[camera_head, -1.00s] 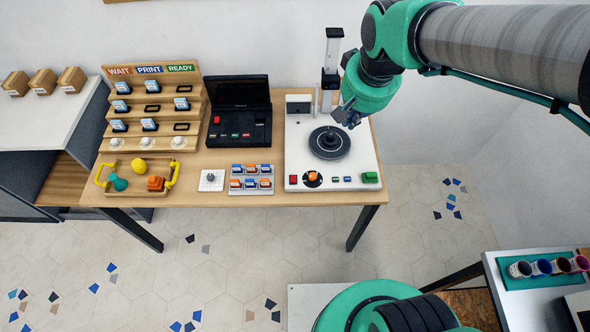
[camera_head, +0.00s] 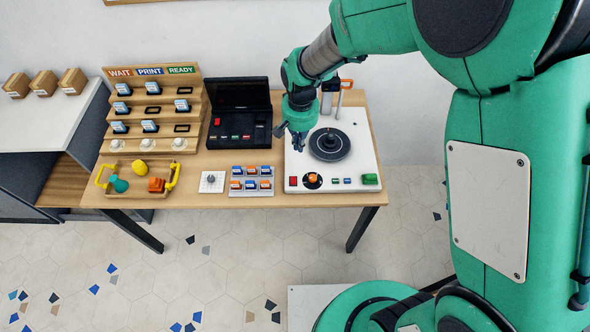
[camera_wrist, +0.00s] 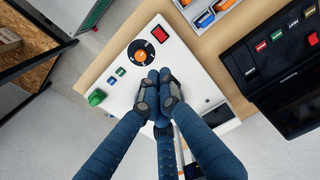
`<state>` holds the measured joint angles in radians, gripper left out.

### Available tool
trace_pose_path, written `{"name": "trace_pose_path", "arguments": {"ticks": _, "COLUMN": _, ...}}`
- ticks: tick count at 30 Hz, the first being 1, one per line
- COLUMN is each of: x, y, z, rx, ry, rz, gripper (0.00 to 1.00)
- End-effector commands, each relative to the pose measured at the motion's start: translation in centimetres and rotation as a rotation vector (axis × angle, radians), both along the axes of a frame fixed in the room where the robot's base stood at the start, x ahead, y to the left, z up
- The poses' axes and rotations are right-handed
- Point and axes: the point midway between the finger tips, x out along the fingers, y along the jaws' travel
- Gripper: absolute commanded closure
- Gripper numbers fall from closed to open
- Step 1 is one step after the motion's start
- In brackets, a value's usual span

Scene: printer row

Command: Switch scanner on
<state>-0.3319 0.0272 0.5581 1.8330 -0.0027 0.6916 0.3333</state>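The scanner is a white unit (camera_head: 362,158) at the right end of the table, with a round black turntable (camera_head: 329,144). Its front edge bears a red button (camera_head: 293,182), an orange knob on a black dial (camera_head: 313,178), small buttons and a green button (camera_head: 370,179). In the wrist view the red button (camera_wrist: 160,34), orange knob (camera_wrist: 141,56) and green button (camera_wrist: 97,97) show beyond my fingertips. My gripper (camera_head: 297,142) is above the unit's left part, left of the turntable. In the wrist view its fingers (camera_wrist: 157,82) are drawn together, with nothing seen between them. They hide the turntable there.
A black open-lidded device (camera_head: 238,128) stands left of the scanner. A tray of blue and orange pieces (camera_head: 252,192) lies in front of it. A post with an orange-topped handle (camera_head: 346,84) rises behind the turntable. A wooden WAIT/PRINT/READY rack (camera_head: 150,127) is further left.

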Motion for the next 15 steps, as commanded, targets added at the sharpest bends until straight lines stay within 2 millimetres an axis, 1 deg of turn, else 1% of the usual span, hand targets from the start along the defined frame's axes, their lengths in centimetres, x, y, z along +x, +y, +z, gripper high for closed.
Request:
{"name": "trace_pose_path", "arguments": {"ticks": 1, "x": 0.1, "y": 0.4, "z": -0.9, "rx": -0.003, "ry": 0.009, "rz": 0.001, "gripper": 1.00}}
{"name": "trace_pose_path", "arguments": {"ticks": 6, "x": 0.2, "y": 1.1, "z": -2.6, "rx": -0.008, "ry": 0.022, "rz": -0.001, "gripper": 1.00}}
{"name": "trace_pose_path", "arguments": {"ticks": 9, "x": 0.2, "y": 1.3, "z": -3.0, "rx": -0.009, "ry": 0.025, "rz": -0.001, "gripper": 1.00}}
{"name": "trace_pose_path", "arguments": {"ticks": 15, "x": 0.3, "y": 1.3, "z": -3.0, "rx": -0.009, "ry": 0.025, "rz": -0.001, "gripper": 1.00}}
